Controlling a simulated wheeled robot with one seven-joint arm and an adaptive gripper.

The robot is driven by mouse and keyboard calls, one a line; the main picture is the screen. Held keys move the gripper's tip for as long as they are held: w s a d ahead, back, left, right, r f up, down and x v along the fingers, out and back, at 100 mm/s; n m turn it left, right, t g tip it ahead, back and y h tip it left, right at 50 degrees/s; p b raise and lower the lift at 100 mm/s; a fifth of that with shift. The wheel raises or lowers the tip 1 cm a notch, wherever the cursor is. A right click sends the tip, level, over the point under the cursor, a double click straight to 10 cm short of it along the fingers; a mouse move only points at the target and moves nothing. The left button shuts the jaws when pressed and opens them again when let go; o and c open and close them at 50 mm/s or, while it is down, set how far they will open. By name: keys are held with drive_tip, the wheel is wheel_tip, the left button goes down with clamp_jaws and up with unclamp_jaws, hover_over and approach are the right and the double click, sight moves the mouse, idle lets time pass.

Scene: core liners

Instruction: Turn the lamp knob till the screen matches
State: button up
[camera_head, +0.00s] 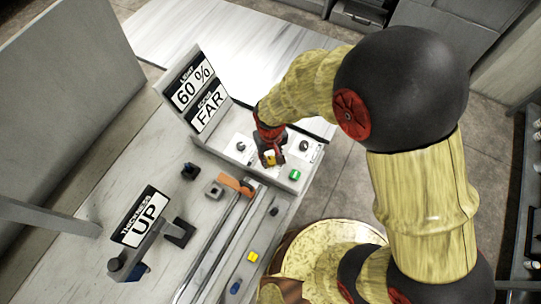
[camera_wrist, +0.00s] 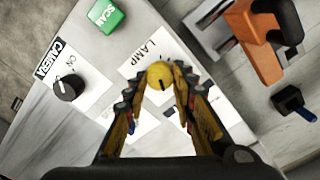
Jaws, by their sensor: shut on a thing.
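The lamp knob (camera_wrist: 159,73) is round and yellow with a dark pointer mark, beside the printed word LAMP in the wrist view. My gripper (camera_wrist: 157,82) is shut on it, one fingertip on each side. In the head view my gripper (camera_head: 271,158) reaches down to the panel, and the yellow knob shows only partly between its fingers. The screen (camera_head: 198,93) stands upright at the back of the panel. Its upper plate reads 60 % and its lower plate reads FAR; the small headings are hard to read.
A black camera knob (camera_wrist: 68,87) and a green SCAN button (camera_wrist: 105,15) sit close by on the panel. An orange-handled clamp (camera_head: 236,184) and rails lie in front. The white table behind the screen is clear.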

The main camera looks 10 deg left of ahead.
sight(271, 159)
drive_tip(key=o, duration=1.1)
drive_tip(key=shift+c, duration=0.2)
drive_tip(key=shift+o, duration=0.5)
wheel_tip(271, 159, up, 12)
